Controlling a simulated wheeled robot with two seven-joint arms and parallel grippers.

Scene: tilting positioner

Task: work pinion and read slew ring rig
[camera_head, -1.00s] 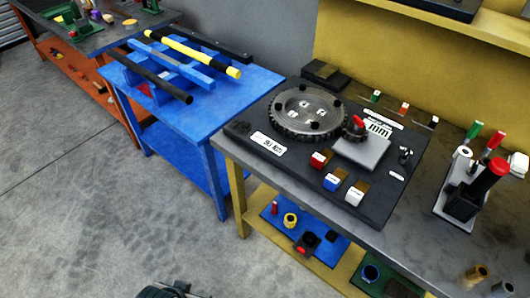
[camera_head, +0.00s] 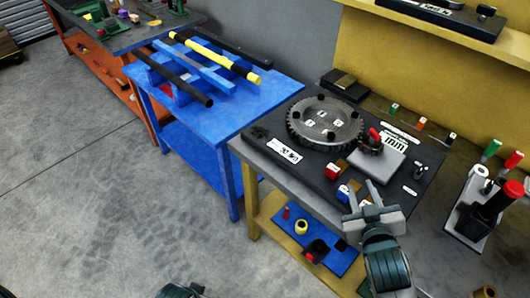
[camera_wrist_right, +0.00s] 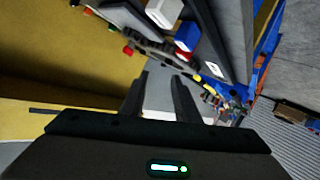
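The slew ring (camera_head: 325,122) is a dark toothed ring with a grey face, lying on a black base plate (camera_head: 262,137) on the grey bench. The small dark pinion (camera_head: 369,147) sits at its right edge, with a red handle (camera_head: 375,135) on top. A white readout plate (camera_head: 395,142) is behind the pinion. My right gripper (camera_head: 361,188) is open and empty in front of the plate, near the blue block (camera_head: 343,191) and apart from the pinion. Its two fingers (camera_wrist_right: 160,95) stand apart in the wrist view.
A red block (camera_head: 333,172) stands left of the blue one. A grey square plate (camera_head: 376,164) lies before the pinion. A stand with a red-topped cylinder (camera_head: 508,193) is at right. A blue table (camera_head: 270,93) with bars is at left.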

